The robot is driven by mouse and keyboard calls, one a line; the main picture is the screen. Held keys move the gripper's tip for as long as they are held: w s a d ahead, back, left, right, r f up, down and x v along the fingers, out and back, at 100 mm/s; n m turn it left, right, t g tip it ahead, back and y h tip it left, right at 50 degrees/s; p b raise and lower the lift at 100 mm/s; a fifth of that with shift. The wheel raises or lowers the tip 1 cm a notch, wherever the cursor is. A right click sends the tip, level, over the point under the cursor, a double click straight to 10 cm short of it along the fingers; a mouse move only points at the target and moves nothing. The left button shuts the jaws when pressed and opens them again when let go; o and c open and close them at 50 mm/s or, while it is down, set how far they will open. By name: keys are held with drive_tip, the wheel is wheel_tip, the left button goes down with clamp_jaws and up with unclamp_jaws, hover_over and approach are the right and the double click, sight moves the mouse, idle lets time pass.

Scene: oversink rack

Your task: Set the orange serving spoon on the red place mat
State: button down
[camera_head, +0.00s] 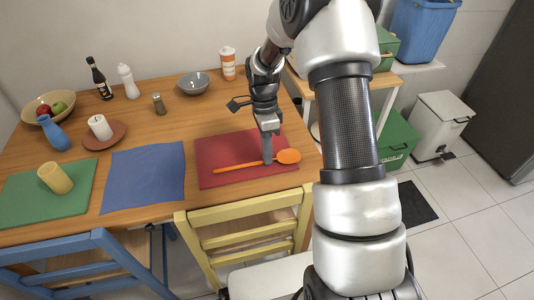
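The orange serving spoon (288,156) is over the red place mat (221,151), its bowl to the right and its handle reaching left. It appears to lie on the mat, but a small gap below it cannot be ruled out. My gripper (267,158) points down over the mat, with its fingertips at the spoon's handle near the bowl. The fingers show edge-on, so whether they grip the handle is unclear.
A grey bowl (194,83) and an orange-and-white cup (228,64) stand behind. A yellow chair (245,232) is at the front edge.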

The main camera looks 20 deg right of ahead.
drive_tip(key=shift+f, duration=0.1)
drive_tip(key=c, duration=2)
unclamp_jaws()
